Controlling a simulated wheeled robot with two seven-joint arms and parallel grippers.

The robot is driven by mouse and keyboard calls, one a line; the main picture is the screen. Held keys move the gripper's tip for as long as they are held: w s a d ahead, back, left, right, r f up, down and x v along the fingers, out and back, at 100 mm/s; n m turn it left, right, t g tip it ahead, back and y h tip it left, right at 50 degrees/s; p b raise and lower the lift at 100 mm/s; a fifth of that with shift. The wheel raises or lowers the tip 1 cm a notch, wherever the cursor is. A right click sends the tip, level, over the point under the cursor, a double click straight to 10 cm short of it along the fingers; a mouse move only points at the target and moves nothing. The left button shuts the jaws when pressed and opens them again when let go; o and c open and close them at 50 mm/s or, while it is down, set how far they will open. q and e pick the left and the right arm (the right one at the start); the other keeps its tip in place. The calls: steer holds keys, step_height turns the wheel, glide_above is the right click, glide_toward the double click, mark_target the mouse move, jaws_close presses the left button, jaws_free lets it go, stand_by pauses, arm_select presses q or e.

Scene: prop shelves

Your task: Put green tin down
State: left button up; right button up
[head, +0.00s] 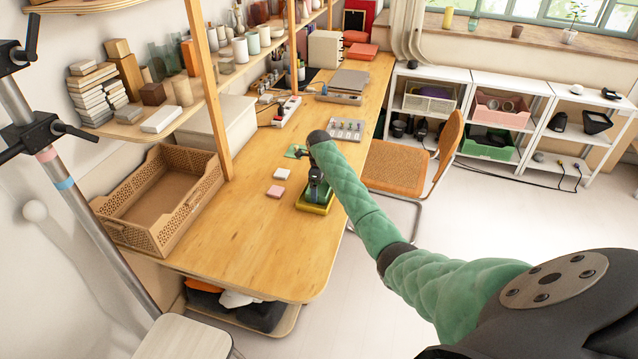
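A green tin (304,196) is at the front right part of the wooden desk, at a small yellow tray (317,210). My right gripper (316,196) points down at the tin, and its dark fingers hide part of it. The fingers overlap the tin, but they are too small to show whether they are shut on it. I cannot tell whether the tin rests on the tray or hangs just above it. My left gripper is not in view.
A brown perforated crate (190,214) stands at the desk's left. A grey panel with knobs (345,129) lies behind. The desk's front (250,255) is clear. A chair (396,168) stands right.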

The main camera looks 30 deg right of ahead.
mark_target(319, 194)
steer(key=shift+r+b, duration=0.35)
steer(key=shift+r, duration=0.2)
steer(key=shift+r+b, duration=0.3)
steer(key=shift+r, duration=0.4)
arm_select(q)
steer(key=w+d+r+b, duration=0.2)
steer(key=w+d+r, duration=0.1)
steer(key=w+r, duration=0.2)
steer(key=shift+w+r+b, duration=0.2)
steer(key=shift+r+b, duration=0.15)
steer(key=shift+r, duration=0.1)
arm_select(e)
step_height(319, 194, up, 10)
steer(key=shift+f, duration=0.2)
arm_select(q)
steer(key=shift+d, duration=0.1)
